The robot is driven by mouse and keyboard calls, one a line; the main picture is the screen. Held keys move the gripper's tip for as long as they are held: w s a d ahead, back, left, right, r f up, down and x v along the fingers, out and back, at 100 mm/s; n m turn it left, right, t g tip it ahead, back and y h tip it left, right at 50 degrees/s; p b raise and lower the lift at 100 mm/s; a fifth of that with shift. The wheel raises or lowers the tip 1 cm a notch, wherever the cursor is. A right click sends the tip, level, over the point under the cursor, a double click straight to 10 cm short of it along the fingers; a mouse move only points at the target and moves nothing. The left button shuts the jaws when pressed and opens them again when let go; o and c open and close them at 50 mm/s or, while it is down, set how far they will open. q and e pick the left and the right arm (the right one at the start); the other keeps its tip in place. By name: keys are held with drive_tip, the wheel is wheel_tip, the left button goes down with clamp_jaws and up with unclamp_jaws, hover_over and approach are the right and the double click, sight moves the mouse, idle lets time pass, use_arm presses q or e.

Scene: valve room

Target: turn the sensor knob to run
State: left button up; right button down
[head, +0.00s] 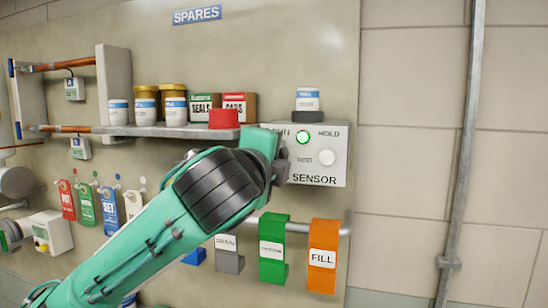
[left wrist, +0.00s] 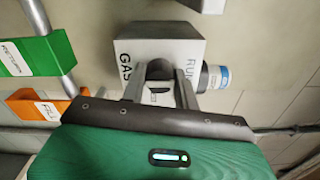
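The sensor box (head: 338,140) is a pale box on the wall panel with a lit green lamp and a white round button. Its face reads HOLD, TEST and SENSOR; the RUN label is partly covered. My left gripper (head: 273,158) is at the box's left side in the head view and hides that part of its face. In the left wrist view the box (left wrist: 190,42) shows GAS and RUN. My right gripper is not in view.
A small jar (head: 307,99) stands on top of the box. A shelf (head: 165,131) to the left holds jars, small boxes and a red cap. A vertical pipe (head: 463,150) runs at right.

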use_arm(q)
drive_tip(key=o, duration=0.4)
drive_tip(key=shift+o, duration=0.2)
drive_tip(key=b+v, duration=0.5)
drive_tip(key=v, duration=0.9)
drive_tip(key=shift+w, duration=0.1)
